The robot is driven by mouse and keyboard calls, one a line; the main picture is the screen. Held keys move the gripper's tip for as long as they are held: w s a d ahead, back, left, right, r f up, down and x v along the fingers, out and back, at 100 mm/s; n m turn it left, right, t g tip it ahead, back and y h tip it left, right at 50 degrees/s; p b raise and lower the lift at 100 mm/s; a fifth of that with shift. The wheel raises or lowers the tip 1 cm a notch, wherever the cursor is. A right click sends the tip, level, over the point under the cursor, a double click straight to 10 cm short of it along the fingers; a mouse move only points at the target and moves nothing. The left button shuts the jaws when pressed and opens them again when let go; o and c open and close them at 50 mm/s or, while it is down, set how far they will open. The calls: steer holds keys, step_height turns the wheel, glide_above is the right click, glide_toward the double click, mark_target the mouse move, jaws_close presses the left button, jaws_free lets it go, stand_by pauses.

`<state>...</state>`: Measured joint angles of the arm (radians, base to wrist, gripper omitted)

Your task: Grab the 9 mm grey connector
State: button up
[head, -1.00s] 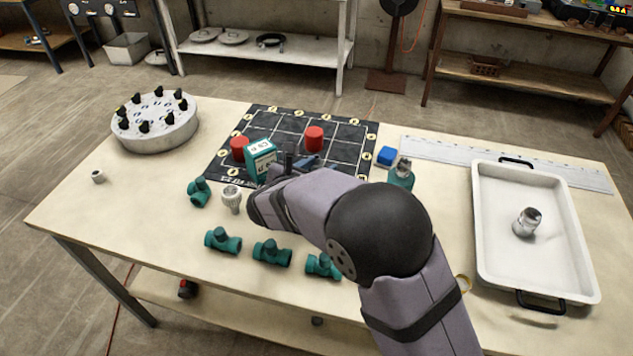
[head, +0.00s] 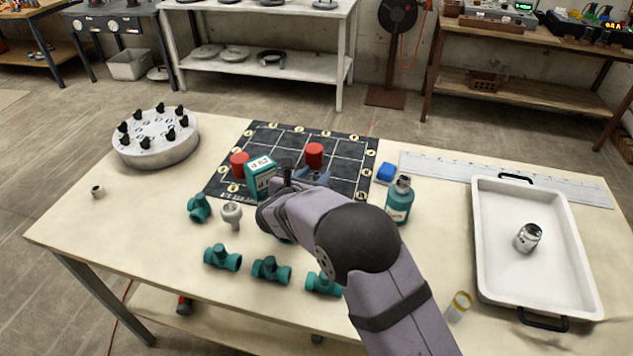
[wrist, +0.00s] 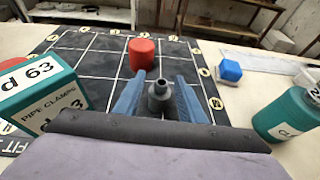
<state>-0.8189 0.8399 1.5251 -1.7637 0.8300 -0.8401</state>
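A dark grey connector (wrist: 158,95) with a narrower top stands upright between the blue fingers of my gripper (wrist: 160,78) in the wrist view. Gaps show on both sides, so the fingers are open around it and not clamped. In the head view my gripper (head: 300,176) is at the near part of the black mat, mostly hidden by my arm. I see no size mark on the connector. A pale grey fitting (head: 232,214) stands left of my gripper, and a metallic grey one (head: 528,237) lies in the white tray (head: 487,225).
A teal pipe clamps box (wrist: 42,98) stands close left of my gripper. Red cylinders (wrist: 142,53) stand on the mat (wrist: 92,62). A teal bottle (wrist: 285,115) and blue block (wrist: 230,70) are to the right. Several teal fittings (head: 271,270) lie nearer the front edge.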

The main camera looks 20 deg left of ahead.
steer(key=shift+w, duration=0.1)
steer(key=shift+p+x, duration=0.8)
steer(key=shift+x, duration=1.75)
steer(key=shift+d, duration=0.1)
jaws_close()
steer(key=shift+f, duration=0.1)
